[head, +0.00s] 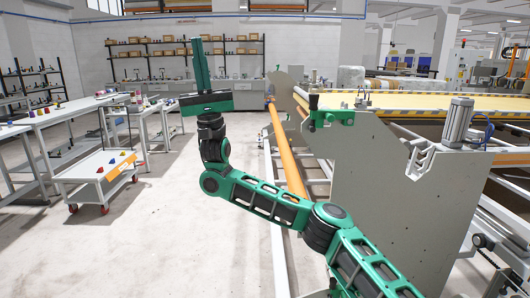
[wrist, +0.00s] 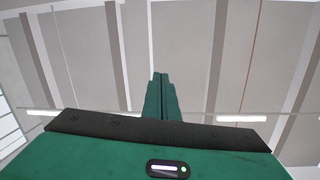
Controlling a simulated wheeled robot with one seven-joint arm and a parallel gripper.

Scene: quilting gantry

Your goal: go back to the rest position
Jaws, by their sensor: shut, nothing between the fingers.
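My gripper (head: 197,43) is at the upper left of centre in the head view, at the end of my green and black arm. It points upward with its fingers together and nothing between them. In the wrist view the closed green fingers (wrist: 160,82) point toward the ceiling. My arm reaches from the lower right of the head view and bends up at the elbow. No part of the gripper touches anything.
A quilting gantry with a grey side plate (head: 385,180) and an orange roller (head: 286,150) stands at the right, close to my arm. A white cart (head: 90,170) and work tables (head: 65,112) are at the left. Shelves (head: 140,55) line the back wall. The floor (head: 140,240) at lower left is clear.

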